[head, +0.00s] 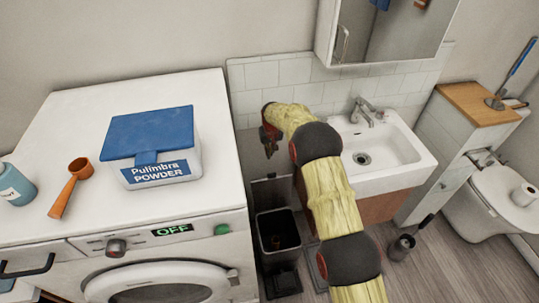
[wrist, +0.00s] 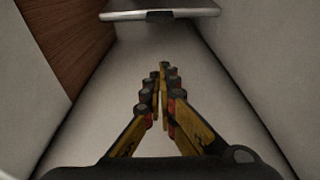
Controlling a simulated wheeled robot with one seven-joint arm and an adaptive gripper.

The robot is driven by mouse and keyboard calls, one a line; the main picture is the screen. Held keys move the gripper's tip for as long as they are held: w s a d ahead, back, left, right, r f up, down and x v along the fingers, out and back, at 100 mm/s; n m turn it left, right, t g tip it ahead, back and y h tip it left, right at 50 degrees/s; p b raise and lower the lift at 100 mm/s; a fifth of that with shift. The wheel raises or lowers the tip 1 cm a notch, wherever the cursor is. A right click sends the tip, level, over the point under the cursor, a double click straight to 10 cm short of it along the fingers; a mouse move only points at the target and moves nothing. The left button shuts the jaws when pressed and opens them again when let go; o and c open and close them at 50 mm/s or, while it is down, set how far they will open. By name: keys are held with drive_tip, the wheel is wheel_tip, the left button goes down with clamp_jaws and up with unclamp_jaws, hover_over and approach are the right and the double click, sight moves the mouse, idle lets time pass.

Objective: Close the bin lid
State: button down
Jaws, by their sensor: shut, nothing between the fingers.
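The bin (head: 279,262) is a dark rectangular container on the floor between the washing machine and the sink cabinet. Its top is open and its dark inside shows. My gripper (head: 269,146) is above and behind the bin, in the gap near the tiled wall. In the wrist view my gripper (wrist: 163,72) is shut and empty, its fingertips together. A light panel edge with a dark middle piece (wrist: 160,14), probably the lid, lies ahead of the fingertips and apart from them.
The washing machine (head: 60,135) stands left of the gap, with a powder box (head: 150,140), an orange scoop (head: 70,187) and a bottle (head: 14,185) on top. The sink (head: 385,150) and its wooden cabinet (head: 383,207) bound the right side. The gap is narrow.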

wheel_tip(320, 180, down, 7)
drive_tip(key=s+b, duration=0.2)
drive_tip(key=b, duration=0.1)
drive_tip(key=shift+s+d, duration=0.25)
drive_tip(key=shift+d, duration=0.1)
idle(0.5)
